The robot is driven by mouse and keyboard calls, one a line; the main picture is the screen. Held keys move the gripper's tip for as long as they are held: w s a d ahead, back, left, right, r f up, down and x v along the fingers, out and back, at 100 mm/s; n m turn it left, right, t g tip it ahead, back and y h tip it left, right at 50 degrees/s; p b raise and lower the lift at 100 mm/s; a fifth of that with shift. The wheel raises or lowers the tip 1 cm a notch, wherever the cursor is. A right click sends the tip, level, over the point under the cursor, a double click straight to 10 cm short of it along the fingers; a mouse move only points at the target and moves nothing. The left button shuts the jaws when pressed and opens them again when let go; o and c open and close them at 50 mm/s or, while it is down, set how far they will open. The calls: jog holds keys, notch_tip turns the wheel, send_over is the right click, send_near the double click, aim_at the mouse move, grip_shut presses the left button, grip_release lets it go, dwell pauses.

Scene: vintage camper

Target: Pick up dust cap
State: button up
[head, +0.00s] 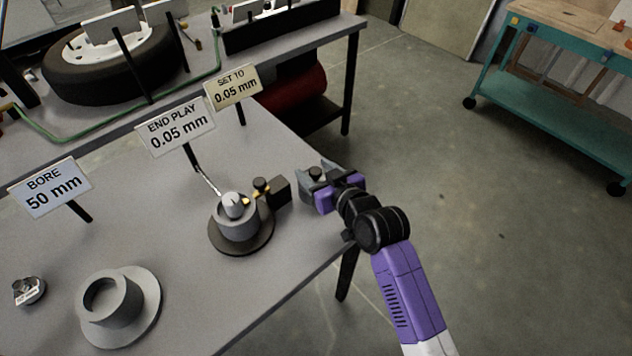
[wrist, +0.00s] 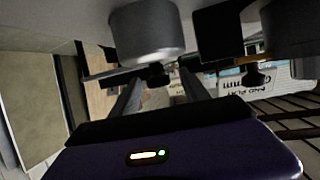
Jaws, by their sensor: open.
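The thing I take for the dust cap (wrist: 147,35) is a grey cylinder with a small dark knob (wrist: 158,76), in the wrist view, where the scene appears upside down. In the head view its dark knob (head: 316,172) shows at the table's right edge, with the body mostly hidden by my gripper. My gripper (head: 316,178) is open. In the wrist view its fingers (wrist: 160,95) lie on either side of the knob, with the knob near the tips. Contact cannot be told.
A dark block (head: 280,191) and a spindle on a round base (head: 240,243) stand left of my gripper. A flanged hub (head: 140,315) and a small metal part (head: 28,290) sit further left on the grey table (head: 215,300). Signs stand behind.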

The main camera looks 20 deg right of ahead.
jog(key=shift+x, duration=1.65)
jog(key=shift+f, duration=0.1)
grip_shut()
